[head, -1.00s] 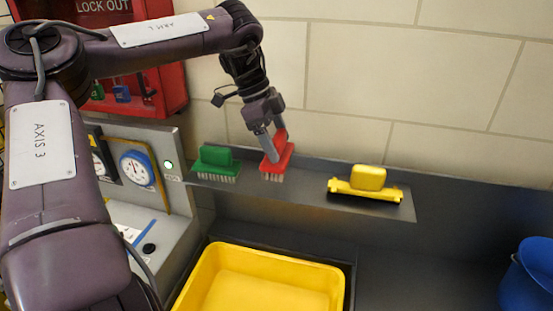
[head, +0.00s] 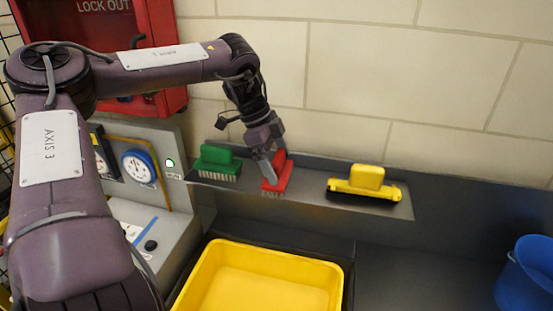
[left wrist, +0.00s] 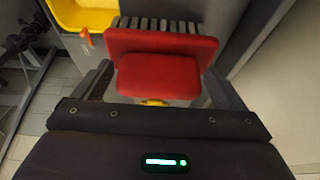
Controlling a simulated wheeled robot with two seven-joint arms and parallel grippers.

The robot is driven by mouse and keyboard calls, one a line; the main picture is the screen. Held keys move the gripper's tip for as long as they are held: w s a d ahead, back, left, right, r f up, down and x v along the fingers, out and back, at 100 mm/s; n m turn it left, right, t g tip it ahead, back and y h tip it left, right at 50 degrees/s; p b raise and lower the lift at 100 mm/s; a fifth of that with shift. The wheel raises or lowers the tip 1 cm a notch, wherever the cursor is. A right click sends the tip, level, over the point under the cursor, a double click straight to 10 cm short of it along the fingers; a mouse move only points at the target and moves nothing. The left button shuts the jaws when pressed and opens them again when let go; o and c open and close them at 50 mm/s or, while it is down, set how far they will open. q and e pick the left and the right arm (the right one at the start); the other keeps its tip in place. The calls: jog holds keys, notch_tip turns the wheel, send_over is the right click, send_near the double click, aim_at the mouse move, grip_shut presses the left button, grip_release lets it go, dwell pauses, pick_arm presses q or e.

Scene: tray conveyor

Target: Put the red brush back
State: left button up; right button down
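The red brush (head: 283,174) is at the wall shelf (head: 312,190), between a green brush (head: 217,156) and a yellow brush (head: 364,181). Its bristles point down and appear to meet the shelf top; I cannot tell if it bears weight there. My left gripper (head: 272,166) reaches down over it, with a finger on each side of the red handle. In the left wrist view the red brush (left wrist: 158,76) sits between the two fingers, which appear to press its handle. My right gripper is not in view.
A yellow tray (head: 338,270) lies below the shelf. A blue bucket (head: 528,275) stands at the far right. A gauge panel (head: 138,168) and a red lockout box (head: 178,50) are at the left. The shelf between the red and yellow brushes is free.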

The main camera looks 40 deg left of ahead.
pick_arm(q)
jog(key=shift+o, duration=0.5)
jog(key=shift+r, duration=0.1)
jog(key=b+v, duration=0.1)
jog(key=v, duration=1.1)
